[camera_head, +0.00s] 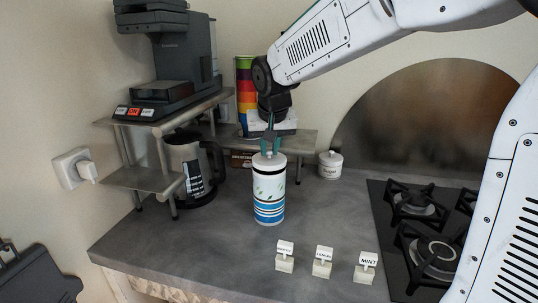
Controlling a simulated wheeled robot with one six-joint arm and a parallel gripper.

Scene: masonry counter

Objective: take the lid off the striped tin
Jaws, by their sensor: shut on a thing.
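The striped tin (268,195) stands upright on the grey counter, white with blue and dark bands and small leaf marks. Its pale lid (269,160) is at the top of the tin, and I see no clear gap between them. My gripper (270,150) comes down from above with its green-tinted fingers shut on the lid. The fingers hide the middle of the lid, where a knob would be.
Cards on small stands (322,262) are at the counter's front, one reading MINT. A small lidded pot (330,164) stands behind right. A gas hob (425,235) is at right. A coffee machine (168,65), shelves and jug (190,165) are at left.

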